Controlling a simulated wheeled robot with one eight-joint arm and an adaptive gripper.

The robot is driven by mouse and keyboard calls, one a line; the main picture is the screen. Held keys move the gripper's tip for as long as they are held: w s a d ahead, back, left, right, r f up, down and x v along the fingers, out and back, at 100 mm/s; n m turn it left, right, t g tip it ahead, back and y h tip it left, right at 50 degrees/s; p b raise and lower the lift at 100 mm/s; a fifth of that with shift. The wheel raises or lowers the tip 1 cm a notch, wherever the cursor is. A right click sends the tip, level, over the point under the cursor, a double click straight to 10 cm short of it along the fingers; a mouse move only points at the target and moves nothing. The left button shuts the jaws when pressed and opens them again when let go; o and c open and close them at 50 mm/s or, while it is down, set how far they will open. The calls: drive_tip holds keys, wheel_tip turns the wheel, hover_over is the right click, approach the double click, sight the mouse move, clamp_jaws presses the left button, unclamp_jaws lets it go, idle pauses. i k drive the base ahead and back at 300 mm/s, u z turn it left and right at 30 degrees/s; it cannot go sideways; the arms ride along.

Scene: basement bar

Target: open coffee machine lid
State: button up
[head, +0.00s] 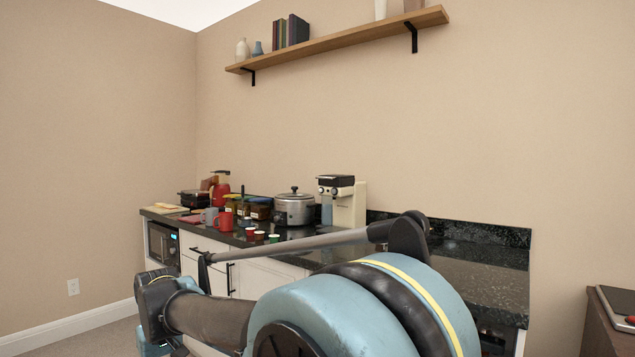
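The coffee machine (348,205) is a cream, boxy appliance with a dark top and dark knobs on its front. It stands upright at the back of the dark counter, right of a silver slow cooker. Its dark lid (336,180) looks flat on top, as if closed, though it is small in view. A bluish, see-through part shows at its left side. My arm fills the lower middle of the head view, well in front of the machine, and hides part of the counter. My gripper's fingers cannot be seen.
The slow cooker (294,209) stands close left of the machine. Several cups, jars and a red kettle (220,188) crowd the counter's left part. The counter right of the machine (480,262) looks mostly clear. A wooden shelf (340,42) hangs above. A brown cabinet (602,325) stands at far right.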

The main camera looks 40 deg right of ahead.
sight(334, 177)
drive_tip(key=k, duration=1.05)
drive_tip(key=z, duration=0.4)
drive_tip(key=i, duration=1)
